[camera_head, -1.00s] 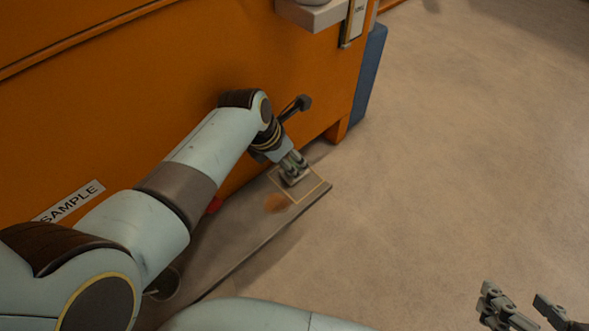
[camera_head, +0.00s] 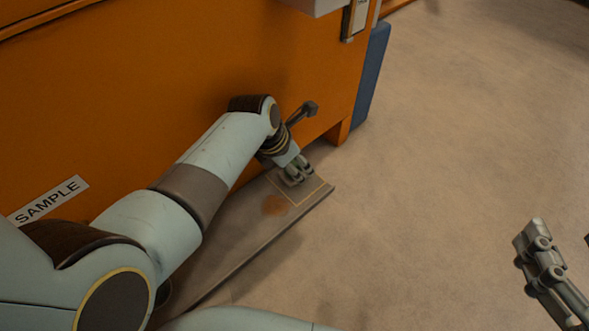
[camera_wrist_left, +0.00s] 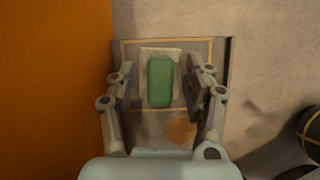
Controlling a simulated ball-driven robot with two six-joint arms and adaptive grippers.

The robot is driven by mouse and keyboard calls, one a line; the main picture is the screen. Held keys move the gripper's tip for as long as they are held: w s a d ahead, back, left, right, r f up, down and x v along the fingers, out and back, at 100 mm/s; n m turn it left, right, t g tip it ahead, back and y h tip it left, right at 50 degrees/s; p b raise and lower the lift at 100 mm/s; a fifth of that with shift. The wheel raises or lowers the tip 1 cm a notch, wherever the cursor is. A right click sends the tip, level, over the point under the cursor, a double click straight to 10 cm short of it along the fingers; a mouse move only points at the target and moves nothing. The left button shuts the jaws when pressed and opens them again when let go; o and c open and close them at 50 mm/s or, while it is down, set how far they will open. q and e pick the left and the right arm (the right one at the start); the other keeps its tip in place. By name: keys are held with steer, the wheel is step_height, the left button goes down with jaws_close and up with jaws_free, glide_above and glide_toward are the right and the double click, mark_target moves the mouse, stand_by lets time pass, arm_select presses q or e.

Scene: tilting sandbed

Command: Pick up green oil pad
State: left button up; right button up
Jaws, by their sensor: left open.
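The green oil pad (camera_wrist_left: 160,82) lies on a pale rectangular base (camera_wrist_left: 147,60) inside a yellow outlined square on a grey board. In the left wrist view it sits between the two fingers of my left gripper (camera_wrist_left: 161,80), which is open, with a gap on each side. In the head view my left gripper (camera_head: 298,174) is low over the outlined square and hides the pad. My right gripper (camera_head: 560,245) is at the right edge, partly cut off, well away from the board; its visible finger stands apart from a sliver of the other.
The grey board (camera_head: 235,245) has a brown stain (camera_head: 275,206) near the outlined square. An orange cabinet wall (camera_head: 150,90) rises close to the left arm. A blue panel (camera_head: 371,75) stands at its far end. The floor (camera_head: 450,130) to the right is clear.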

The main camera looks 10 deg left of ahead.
arm_select(q)
jaws_close()
stand_by(0.4)
